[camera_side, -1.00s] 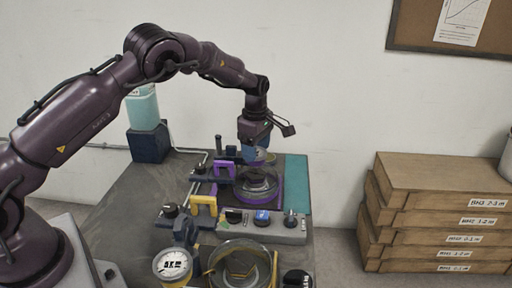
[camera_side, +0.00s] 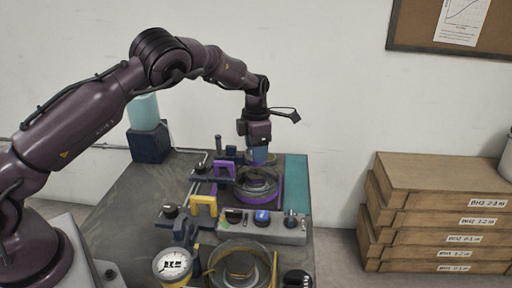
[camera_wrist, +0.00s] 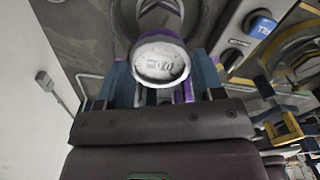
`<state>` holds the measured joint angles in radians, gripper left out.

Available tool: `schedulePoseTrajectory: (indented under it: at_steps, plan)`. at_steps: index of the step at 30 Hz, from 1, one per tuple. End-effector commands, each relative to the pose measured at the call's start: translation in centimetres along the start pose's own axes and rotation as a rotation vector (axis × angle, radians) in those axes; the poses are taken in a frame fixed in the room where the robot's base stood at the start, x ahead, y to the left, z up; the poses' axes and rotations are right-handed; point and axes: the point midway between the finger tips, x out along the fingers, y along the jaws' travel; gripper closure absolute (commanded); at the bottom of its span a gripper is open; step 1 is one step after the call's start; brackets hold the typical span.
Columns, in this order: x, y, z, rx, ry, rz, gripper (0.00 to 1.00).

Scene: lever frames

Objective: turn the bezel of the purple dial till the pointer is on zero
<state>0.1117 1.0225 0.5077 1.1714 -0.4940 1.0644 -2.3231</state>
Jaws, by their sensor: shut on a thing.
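The purple dial (camera_wrist: 160,62) shows in the wrist view as a pale round face in a purple-edged bezel, tilted away from me. Its dark markings are too small to read, so I cannot tell where the pointer stands. My gripper (camera_wrist: 162,78) has one blue finger on each side of the dial and is shut on its bezel. In the side view my gripper (camera_side: 257,158) points down at the far end of the table, over the purple-trimmed unit (camera_side: 258,184). There the gripper hides the dial.
A yellow-trimmed unit with a white dial (camera_side: 172,264) stands nearer the camera. A grey box with knobs and a blue button (camera_side: 262,216) lies between the units. A purple handle (camera_side: 225,165) and a yellow handle (camera_side: 204,204) stand close left. Wooden boxes (camera_side: 440,215) are off to the right.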

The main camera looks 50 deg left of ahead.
Motion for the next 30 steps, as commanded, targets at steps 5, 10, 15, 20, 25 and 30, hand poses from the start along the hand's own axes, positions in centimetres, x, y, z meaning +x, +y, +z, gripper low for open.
schedulePoseTrajectory:
  at_steps: [5, 10, 15, 20, 25, 30]
  plan:
    - [-0.07, 0.03, -0.06, -0.056, 0.001, -0.001, 0.62]
    - [-0.08, 0.04, -0.07, -0.078, 0.002, -0.001, 0.62]
    - [-0.08, 0.04, -0.08, -0.082, 0.002, -0.001, 0.62]
    - [-0.08, 0.04, -0.09, -0.081, 0.002, -0.001, 0.62]
    - [-0.07, 0.04, -0.08, -0.080, 0.002, -0.001, 0.13]
    - [-0.04, 0.02, -0.05, -0.079, 0.001, -0.001, 0.13]
